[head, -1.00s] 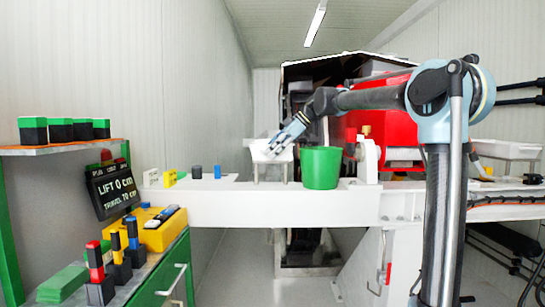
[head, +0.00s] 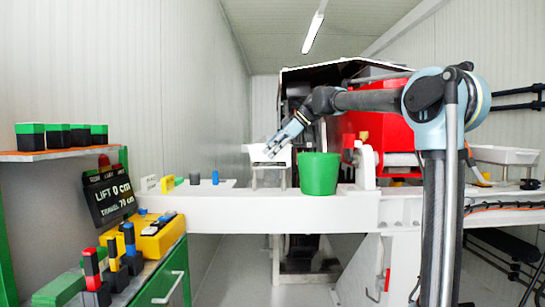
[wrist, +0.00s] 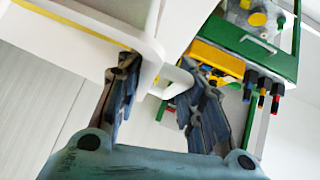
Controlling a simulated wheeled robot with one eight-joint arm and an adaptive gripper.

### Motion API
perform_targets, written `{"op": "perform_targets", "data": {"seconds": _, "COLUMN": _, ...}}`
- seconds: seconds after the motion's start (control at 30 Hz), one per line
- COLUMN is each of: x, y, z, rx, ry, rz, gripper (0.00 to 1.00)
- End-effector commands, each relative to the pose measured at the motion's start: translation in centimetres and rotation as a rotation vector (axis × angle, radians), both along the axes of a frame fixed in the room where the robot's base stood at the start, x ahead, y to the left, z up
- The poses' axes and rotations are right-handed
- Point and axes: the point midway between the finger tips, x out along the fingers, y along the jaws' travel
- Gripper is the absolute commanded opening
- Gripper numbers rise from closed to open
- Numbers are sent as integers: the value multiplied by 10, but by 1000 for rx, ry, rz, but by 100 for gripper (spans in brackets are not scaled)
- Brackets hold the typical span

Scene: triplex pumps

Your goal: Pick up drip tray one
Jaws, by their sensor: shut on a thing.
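A white drip tray (head: 256,154) is at the far side of the white beam in the head view, at the top of short thin supports. I cannot tell whether it rests on them. In the wrist view, the white tray (wrist: 88,22) fills the upper left, with a white loop handle (wrist: 178,76) at its side. My gripper (head: 274,147) reaches down from the right onto the tray. In the wrist view my gripper (wrist: 160,75) is shut on the tray, its two fingers spread around part of it. The exact contact is partly hidden.
A green bucket (head: 319,174) stands on the white beam (head: 300,212) right beside the tray. Another white tray (head: 505,155) is at the far right. A red machine (head: 383,130) stands behind my arm. A green cabinet (head: 165,280) with yellow and black items is at the lower left.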

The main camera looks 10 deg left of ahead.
Motion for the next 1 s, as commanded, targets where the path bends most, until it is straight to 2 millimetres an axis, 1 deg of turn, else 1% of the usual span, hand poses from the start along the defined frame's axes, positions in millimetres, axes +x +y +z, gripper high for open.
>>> {"op": "perform_targets", "data": {"seconds": 0.3, "x": 0, "y": 0, "z": 32, "rx": 1, "ry": -1, "rz": 0, "gripper": 0}}
{"op": "perform_targets", "data": {"seconds": 0.6, "x": 0, "y": 0, "z": 56, "rx": 1, "ry": -1, "rz": 0, "gripper": 0}}
{"op": "perform_targets", "data": {"seconds": 0.8, "x": 0, "y": 0, "z": 68, "rx": 1, "ry": -1, "rz": 0, "gripper": 0}}
{"op": "perform_targets", "data": {"seconds": 1.0, "x": 0, "y": 0, "z": 74, "rx": 1, "ry": -1, "rz": 0, "gripper": 0}}
